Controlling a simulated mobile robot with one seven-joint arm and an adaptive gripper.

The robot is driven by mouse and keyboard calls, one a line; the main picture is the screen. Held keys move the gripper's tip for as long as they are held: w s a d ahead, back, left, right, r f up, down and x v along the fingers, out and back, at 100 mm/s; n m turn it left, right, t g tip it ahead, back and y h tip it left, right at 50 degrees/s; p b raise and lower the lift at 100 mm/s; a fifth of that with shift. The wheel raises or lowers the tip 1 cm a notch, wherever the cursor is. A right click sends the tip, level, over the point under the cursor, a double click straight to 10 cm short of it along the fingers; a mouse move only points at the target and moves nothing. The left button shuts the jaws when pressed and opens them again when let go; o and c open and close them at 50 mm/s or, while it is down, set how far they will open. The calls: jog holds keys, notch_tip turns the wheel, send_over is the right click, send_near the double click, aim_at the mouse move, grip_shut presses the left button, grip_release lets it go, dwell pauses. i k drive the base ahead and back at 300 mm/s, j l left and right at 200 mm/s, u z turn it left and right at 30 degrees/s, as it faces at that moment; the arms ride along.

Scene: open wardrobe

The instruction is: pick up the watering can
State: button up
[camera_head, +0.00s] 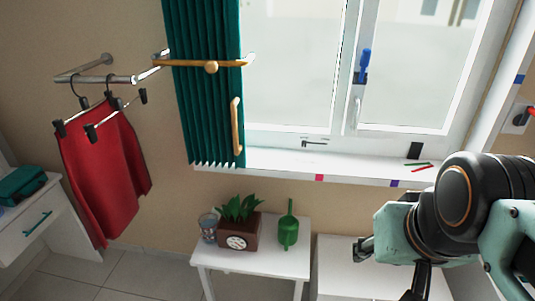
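The watering can looks like the green object (288,231) with an upright, narrow top. It stands on the right part of a small white table (255,258), below the window. My gripper (387,272) is at the lower right, to the right of the can and apart from it in the picture. Its two dark fingers are spread, so it looks open, and nothing shows between them. The lower finger runs close to the bottom edge.
A brown planter (239,233) with a leafy plant stands left of the can, and a glass (208,228) stands beside it. A white surface (345,262) lies right of the table. The windowsill (340,165) is above. A red skirt (103,170) hangs at left.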

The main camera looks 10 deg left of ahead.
aim_at(289, 225)
jog(key=i+j, duration=0.15)
jog(key=j, duration=0.2)
jog(key=i+j, duration=0.2)
jog(key=j, duration=0.15)
jog(key=i+j+z, duration=0.1)
jog(key=j, duration=0.25)
jog(key=i+j, duration=0.2)
jog(key=j, duration=0.15)
jog(key=i+j, duration=0.15)
jog(key=j, duration=0.25)
jog(key=l+z, duration=0.05)
